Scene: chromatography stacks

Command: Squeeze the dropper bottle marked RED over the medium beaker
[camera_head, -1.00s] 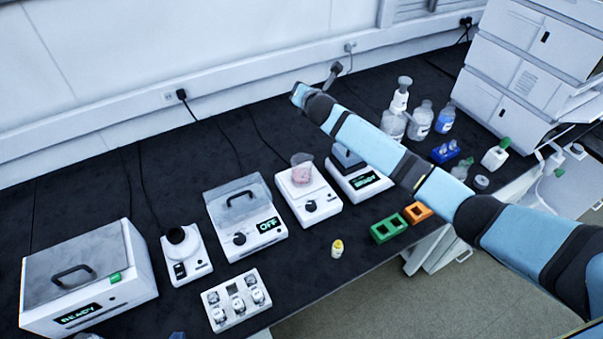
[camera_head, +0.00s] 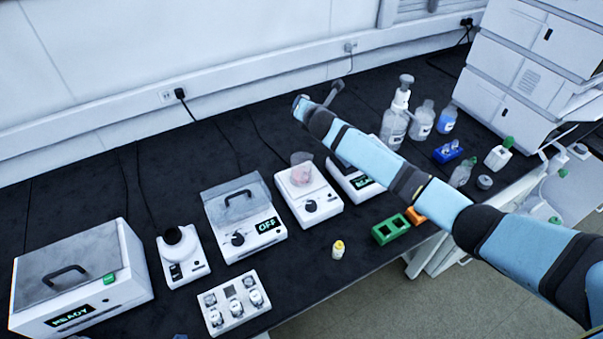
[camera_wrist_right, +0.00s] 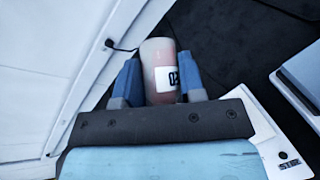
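My right arm reaches in from the right in the head view, above the back of the bench. Its gripper is mostly hidden behind the arm there. In the wrist view my right gripper (camera_wrist_right: 157,82) is shut on a pinkish bottle (camera_wrist_right: 159,54) with a white label (camera_wrist_right: 166,78). The label's dark letters are turned sideways and cut off by the view angle. A clear beaker (camera_head: 301,160) with a pinkish tint stands on a white stirrer-like device (camera_head: 318,200) left of my forearm. My left gripper is not clearly in view.
A yellow-capped small bottle (camera_head: 338,249) stands near the front edge. A green rack (camera_head: 391,229) and an orange rack (camera_head: 415,215) are to its right. Several bottles (camera_head: 421,119) stand behind my arm. White instruments (camera_head: 80,276) fill the left. A tall white stack (camera_head: 528,70) is at right.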

